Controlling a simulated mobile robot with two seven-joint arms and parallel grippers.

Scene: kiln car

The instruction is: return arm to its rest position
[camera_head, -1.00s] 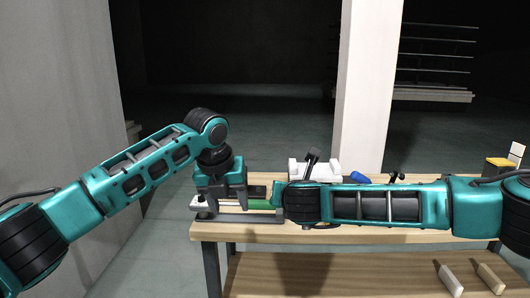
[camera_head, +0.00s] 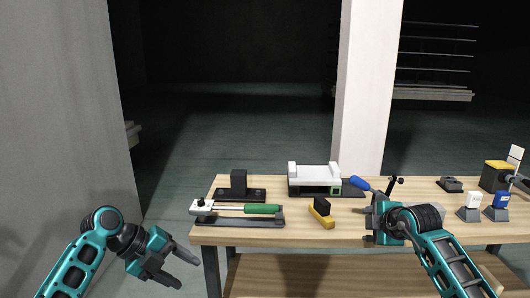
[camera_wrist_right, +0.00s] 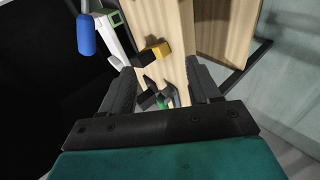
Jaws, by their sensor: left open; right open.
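My left gripper (camera_head: 190,268) is at the lower left of the head view, in front of and left of the workbench (camera_head: 345,233). Its two dark fingers are spread, with nothing between them. My right gripper (camera_head: 374,218) is over the front right part of the bench in the head view, partly hidden by its own wrist. In the right wrist view its fingers (camera_wrist_right: 160,68) are apart and empty. The bench top and small tools show beyond and between them. I cannot tell its exact height above the bench.
A green-handled tool (camera_head: 262,208) lies at the bench's left front, a yellow-and-black block (camera_head: 321,217) in the middle. Behind are a white fixture (camera_head: 315,178) and a blue-handled item (camera_head: 359,183). Small holders (camera_head: 470,208) stand right. A pale pillar (camera_head: 366,80) rises behind.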

